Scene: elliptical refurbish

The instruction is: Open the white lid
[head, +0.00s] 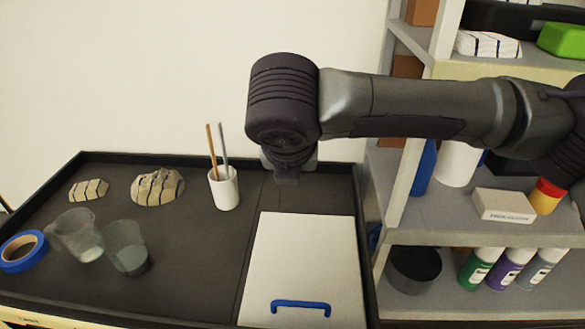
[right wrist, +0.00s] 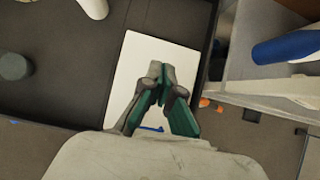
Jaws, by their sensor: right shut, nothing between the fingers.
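The white lid (head: 302,255) lies flat and closed at the right end of the dark tray top. Its blue handle (head: 300,304) is near the front edge. The lid also shows in the right wrist view (right wrist: 138,60), with a bit of the blue handle (right wrist: 152,128) visible between the fingers. My right gripper (head: 286,180) appears beyond the lid's back edge in the head view, mostly hidden by my arm. In the right wrist view the right gripper (right wrist: 161,72) is shut and empty over the lid. My left gripper is out of view.
A white cup (head: 224,188) with two sticks stands left of the lid. Two clear beakers (head: 126,250), blue tape (head: 20,252) and striped stones (head: 157,187) are farther left. A shelf (head: 450,235) with boxes and bottles stands close on the right.

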